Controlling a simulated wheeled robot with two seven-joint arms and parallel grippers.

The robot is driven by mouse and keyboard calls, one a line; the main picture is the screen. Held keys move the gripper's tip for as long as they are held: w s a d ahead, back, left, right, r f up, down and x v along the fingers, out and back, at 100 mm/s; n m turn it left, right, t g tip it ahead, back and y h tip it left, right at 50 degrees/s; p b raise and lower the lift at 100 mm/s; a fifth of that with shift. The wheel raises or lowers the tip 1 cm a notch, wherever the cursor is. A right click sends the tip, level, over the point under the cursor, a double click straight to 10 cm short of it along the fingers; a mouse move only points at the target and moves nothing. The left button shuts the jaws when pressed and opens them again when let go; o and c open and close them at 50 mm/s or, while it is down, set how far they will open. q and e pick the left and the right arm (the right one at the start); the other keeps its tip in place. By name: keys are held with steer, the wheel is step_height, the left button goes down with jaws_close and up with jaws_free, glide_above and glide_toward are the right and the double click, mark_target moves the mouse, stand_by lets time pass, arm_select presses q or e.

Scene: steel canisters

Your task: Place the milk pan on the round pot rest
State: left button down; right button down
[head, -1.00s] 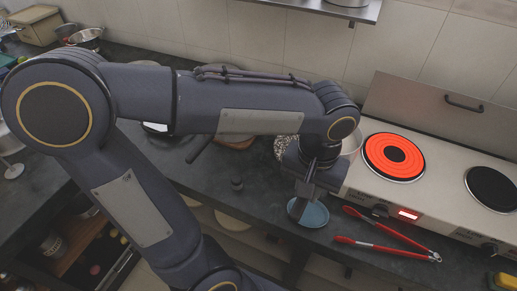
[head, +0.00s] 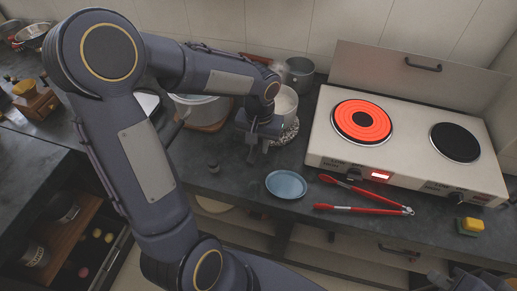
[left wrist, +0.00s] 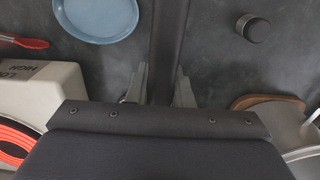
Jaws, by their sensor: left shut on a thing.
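The milk pan (head: 285,101), pale and round, is in the head view at the hob's left, partly hidden by my left gripper (head: 252,148). In the left wrist view its dark handle (left wrist: 168,50) runs between the fingers of my left gripper (left wrist: 160,88), which is shut on it. The round pot rest (head: 287,135), speckled black and white, shows below and around the pan's base. The pan looks upright over it; whether they touch I cannot tell. Part of my right gripper (head: 462,281) shows at the lower right edge, its jaws unclear.
The hob (head: 325,140) has a glowing red left plate. A blue plate (head: 286,184) and red tongs (head: 365,194) lie in front. A grey pot (head: 298,74) stands behind the pan, a large pot (head: 198,106) left. A small dark knob (head: 213,168) sits on the counter.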

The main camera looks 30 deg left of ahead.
arm_select(q)
steer(key=shift+w+a+f, duration=0.1)
steer(key=shift+w+f, duration=0.05)
steer(key=shift+f, duration=0.75)
steer(key=shift+w+a+f, duration=0.1)
steer(key=shift+f, duration=0.8)
steer(key=shift+f, duration=0.15)
steer(key=c, duration=1.3)
jaws_free()
step_height(320, 180, up, 12)
steer(key=shift+f, duration=0.1)
steer(key=shift+s+d+r+m+t+h, duration=0.25)
steer(key=shift+s+d+t+h, duration=0.6)
steer(key=shift+s, duration=2)
steer(key=shift+s+d+r+m+t+h, duration=0.1)
steer(key=shift+s+d+r+t+h, duration=0.65)
steer(key=shift+s, duration=2.1)
steer(key=shift+s+d+f+m+t+h, duration=0.15)
steer(key=shift+s+d+t+h, duration=0.25)
steer(key=shift+s+t, duration=1.65)
